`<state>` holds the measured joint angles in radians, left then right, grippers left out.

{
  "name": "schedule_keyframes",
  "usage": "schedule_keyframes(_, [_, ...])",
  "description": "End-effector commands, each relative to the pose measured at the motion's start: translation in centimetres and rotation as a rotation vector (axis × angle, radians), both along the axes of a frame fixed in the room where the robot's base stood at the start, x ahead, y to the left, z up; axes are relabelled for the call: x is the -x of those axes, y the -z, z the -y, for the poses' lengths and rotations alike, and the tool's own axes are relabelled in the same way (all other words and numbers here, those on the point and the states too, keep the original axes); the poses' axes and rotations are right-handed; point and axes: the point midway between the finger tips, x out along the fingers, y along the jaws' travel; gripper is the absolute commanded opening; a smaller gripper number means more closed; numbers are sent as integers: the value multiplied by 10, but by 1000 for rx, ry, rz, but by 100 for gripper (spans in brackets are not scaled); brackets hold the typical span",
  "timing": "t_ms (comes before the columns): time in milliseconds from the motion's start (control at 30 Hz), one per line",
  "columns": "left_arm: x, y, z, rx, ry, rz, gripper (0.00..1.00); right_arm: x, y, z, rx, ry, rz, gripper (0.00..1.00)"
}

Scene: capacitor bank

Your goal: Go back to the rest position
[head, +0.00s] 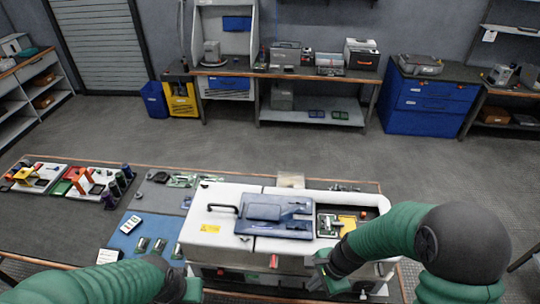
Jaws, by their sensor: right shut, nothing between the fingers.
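My right gripper (326,280) is at the lower middle of the head view, in front of the white machine's front side. It is shut with nothing in it. My right arm comes in green from the lower right. My left arm comes in from the lower left, its end part (192,290) low at the bottom edge. The left fingers do not show clearly. The white machine (215,212) stands on the workbench, with a dark blue panel (272,212) on its top and an open bay with a circuit board (327,224) at its right.
A blue mat (152,236) with several small modules lies left of the machine. Trays with coloured parts (40,174) stand farther left on the workbench (60,222). Open floor (250,150) lies behind it. A far bench and blue cabinet (425,100) line the back wall.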

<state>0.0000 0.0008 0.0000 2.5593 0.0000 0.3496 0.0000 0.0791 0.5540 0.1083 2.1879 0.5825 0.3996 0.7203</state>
Motion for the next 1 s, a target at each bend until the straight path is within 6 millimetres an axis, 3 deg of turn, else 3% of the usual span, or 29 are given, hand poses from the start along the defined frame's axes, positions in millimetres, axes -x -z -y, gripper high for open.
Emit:
schedule_keyframes(33, [0,24,0,0,0,0,36,4,17,4,21,-64,25,0])
schedule_keyframes(267, [1,99,0,0,0,0,36,30,54,31,159,-479,162,0])
schedule_keyframes(400, [2,165,0,0,0,-1,36,51,91,53,287,-851,256,0])
schedule_keyframes(500, [2,191,0,0,0,-1,36,63,103,65,359,-1062,298,0])
schedule_keyframes(667, [2,198,0,0,0,0,36,71,104,72,407,-1208,319,0])
schedule_keyframes(1000, [2,194,0,0,0,0,36,72,100,72,408,-1211,319,0])
